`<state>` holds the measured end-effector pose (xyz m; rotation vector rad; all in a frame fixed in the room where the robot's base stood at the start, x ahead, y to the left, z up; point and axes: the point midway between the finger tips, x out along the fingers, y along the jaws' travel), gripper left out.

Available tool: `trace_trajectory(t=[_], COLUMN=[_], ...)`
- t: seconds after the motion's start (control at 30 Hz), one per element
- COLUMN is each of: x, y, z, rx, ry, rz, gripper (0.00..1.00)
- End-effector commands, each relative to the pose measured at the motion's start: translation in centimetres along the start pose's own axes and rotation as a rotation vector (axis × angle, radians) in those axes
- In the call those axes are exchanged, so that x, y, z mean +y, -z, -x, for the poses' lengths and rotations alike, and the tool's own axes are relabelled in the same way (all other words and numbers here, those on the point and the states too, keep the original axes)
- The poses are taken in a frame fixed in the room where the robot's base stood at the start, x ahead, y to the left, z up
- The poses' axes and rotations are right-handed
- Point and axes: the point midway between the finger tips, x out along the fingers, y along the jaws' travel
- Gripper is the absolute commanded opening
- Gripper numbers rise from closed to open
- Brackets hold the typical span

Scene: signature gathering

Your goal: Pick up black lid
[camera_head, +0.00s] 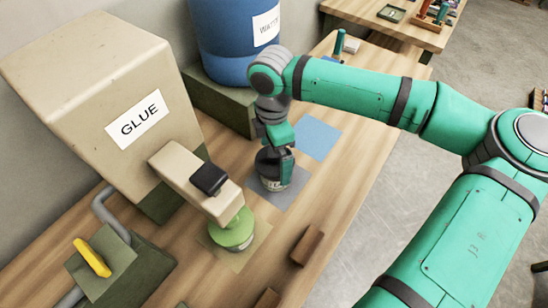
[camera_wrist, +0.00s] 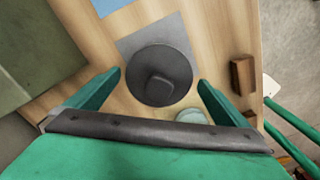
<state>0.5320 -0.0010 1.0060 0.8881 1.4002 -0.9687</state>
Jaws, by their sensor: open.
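The black lid (camera_wrist: 160,75) is round with a raised knob in its middle. In the wrist view it lies between my two open fingers, a little beyond their tips. In the head view the black lid (camera_head: 268,163) sits on top of a pale jar (camera_head: 273,184), which stands on a grey square (camera_head: 290,191). My gripper (camera_head: 284,155) is over the lid with its fingers pointing down, and it partly hides the lid. In the wrist view my gripper (camera_wrist: 156,80) is open, and I see no contact with the lid.
A beige glue dispenser (camera_head: 105,80) with a green-topped container (camera_head: 232,232) under its nozzle stands to the left. A blue water barrel (camera_head: 222,45) is behind. A blue square (camera_head: 319,138) lies bare on the table. Brown blocks (camera_head: 307,245) lie near the front edge.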

Motion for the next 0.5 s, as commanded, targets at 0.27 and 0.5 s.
trace_trajectory(t=[0.27,0.5], x=[0.1,0.11], y=[0.24,0.28], z=[-0.01,0.0], rx=[-0.001,-0.001], ry=[0.0,0.0], rz=[0.005,0.006], gripper=[0.81,0.6])
